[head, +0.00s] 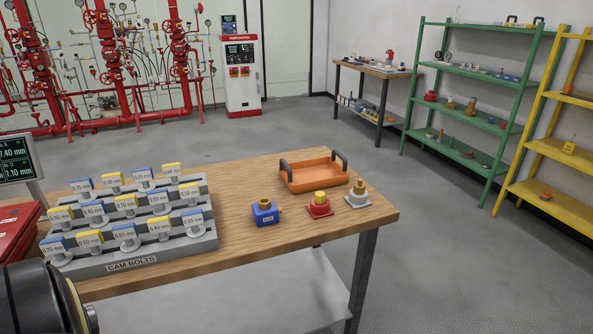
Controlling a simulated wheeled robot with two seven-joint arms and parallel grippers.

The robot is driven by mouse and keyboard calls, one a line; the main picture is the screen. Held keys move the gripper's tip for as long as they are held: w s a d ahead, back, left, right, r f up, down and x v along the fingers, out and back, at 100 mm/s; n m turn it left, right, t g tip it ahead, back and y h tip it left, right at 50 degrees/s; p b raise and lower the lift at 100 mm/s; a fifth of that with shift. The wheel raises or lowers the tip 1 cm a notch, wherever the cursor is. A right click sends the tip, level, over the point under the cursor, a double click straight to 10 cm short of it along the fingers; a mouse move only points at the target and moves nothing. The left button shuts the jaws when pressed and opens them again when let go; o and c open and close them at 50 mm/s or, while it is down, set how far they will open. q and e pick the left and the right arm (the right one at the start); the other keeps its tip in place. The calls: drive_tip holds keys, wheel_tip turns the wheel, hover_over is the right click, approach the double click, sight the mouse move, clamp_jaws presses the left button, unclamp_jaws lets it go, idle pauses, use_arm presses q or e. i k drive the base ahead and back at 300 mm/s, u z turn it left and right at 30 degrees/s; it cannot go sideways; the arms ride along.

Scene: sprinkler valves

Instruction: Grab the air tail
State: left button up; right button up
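A blue block with a brass fitting on top, its small label appearing to read AIR, is the air tail (265,212). It stands on the wooden table (240,178) near the front edge, right of the cam bolts rack. A similar red piece (320,206) and a grey piece (357,195), both with brass tops, stand to its right, apart from it. A black rounded part of my own arm shows at the lower left corner. Neither of my grippers is in view.
The cam bolts rack (133,262) holds several labelled bolts on the table's left. An orange tray (313,172) with black handles lies behind the tails and looks empty. Green shelves (470,73) and yellow shelves (545,148) stand at the right. The floor right of the table is clear.

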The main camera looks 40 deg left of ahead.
sight(358, 188)
drive_tip(key=u, duration=1)
drive_tip(key=i, duration=0.8)
drive_tip(key=u, duration=0.9)
